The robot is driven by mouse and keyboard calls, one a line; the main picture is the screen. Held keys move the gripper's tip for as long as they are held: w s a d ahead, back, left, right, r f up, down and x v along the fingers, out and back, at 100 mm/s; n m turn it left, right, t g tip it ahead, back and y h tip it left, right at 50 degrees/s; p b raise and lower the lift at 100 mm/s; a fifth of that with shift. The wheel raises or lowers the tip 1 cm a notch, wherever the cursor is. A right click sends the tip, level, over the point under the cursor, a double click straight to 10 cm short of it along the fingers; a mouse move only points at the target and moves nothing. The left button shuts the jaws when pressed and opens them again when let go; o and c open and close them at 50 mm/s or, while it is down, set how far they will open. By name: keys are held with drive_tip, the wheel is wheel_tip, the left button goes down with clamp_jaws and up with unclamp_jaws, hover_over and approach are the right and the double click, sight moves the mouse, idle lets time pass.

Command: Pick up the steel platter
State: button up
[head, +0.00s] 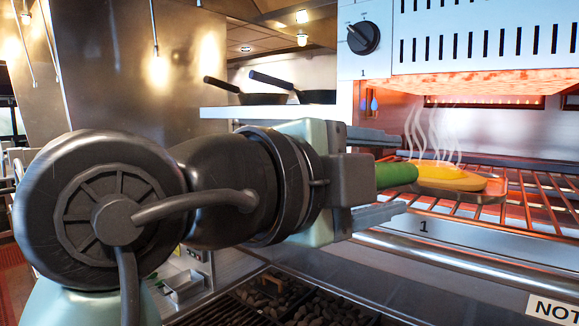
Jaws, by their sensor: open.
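The steel platter (492,191) lies on the wire rack under the glowing heater. Yellow food (450,178) rests on it, with steam rising above. A green handle-like piece (396,175) points from the platter's left side toward my gripper (401,174). I cannot tell whether it is joined to the platter. My gripper is open and reaches in from the left, one finger above the green piece and one below it. The fingers look apart from it. The gripper body hides its left end.
The rack (545,205) sits behind a steel front ledge (440,258). The heater housing (480,35) with a black knob hangs close above. A shelf (270,112) with dark pans is behind my arm. A bed of dark lumps (275,300) lies below.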

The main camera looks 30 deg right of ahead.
clamp_jaws()
idle(0.8)
idle(0.5)
drive_tip(key=shift+r, duration=0.15)
